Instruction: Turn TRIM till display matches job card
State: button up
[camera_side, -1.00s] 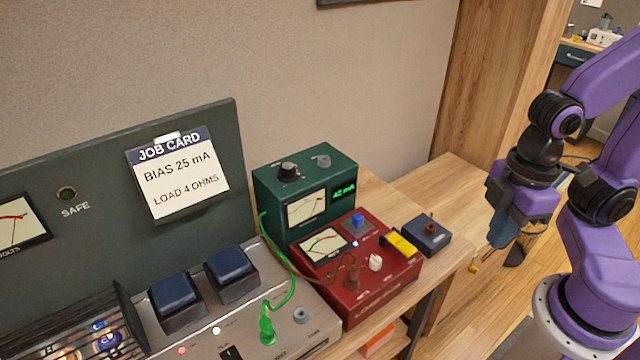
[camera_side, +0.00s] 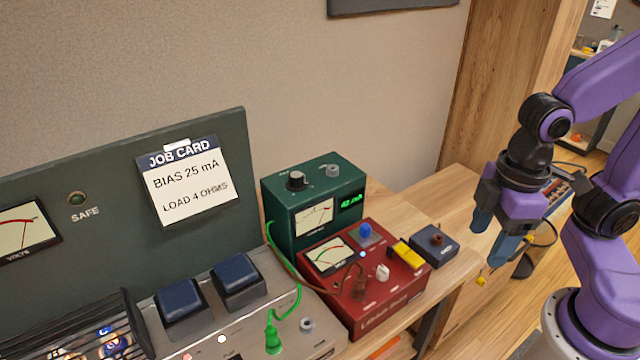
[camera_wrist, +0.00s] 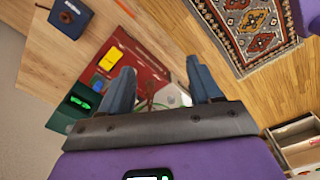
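The job card (camera_side: 187,182) on the dark green panel reads BIAS 25 mA, LOAD 4 OHMS. The green meter box (camera_side: 335,215) has a dial meter and a small green display (camera_side: 351,203), which seems to read about 42 mA. The display also shows in the wrist view (camera_wrist: 80,101). I cannot read a TRIM label; a black knob (camera_side: 297,181) and a grey knob (camera_side: 333,171) sit on the box's top. My gripper (camera_side: 490,243) is open and empty, right of the boxes and apart from them. Its spread fingers show in the wrist view (camera_wrist: 160,68).
A red box (camera_side: 375,300) with a blue knob, white knob and yellow block stands before the green box. A small dark blue box (camera_side: 434,246) is nearest my gripper. A green cable (camera_side: 297,295) runs to the grey chassis. Wooden floor lies below my gripper.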

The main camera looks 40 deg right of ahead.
jog(key=w+a+r+m+t, duration=0.1)
jog(key=w+a+r+m, duration=0.3)
jog(key=w, duration=0.5)
jog(key=w+a+r+m+t, duration=0.1)
jog(key=w+a+m, duration=0.4)
jog(key=w, duration=0.5)
jog(key=m+t+h, duration=0.2)
jog(key=m+h, duration=0.1)
jog(key=m, duration=0.5)
send_near(296, 175)
jog(key=shift+g, duration=0.3)
jog(key=x, duration=0.9)
jog(key=shift+w, duration=0.2)
jog(key=c, duration=1)
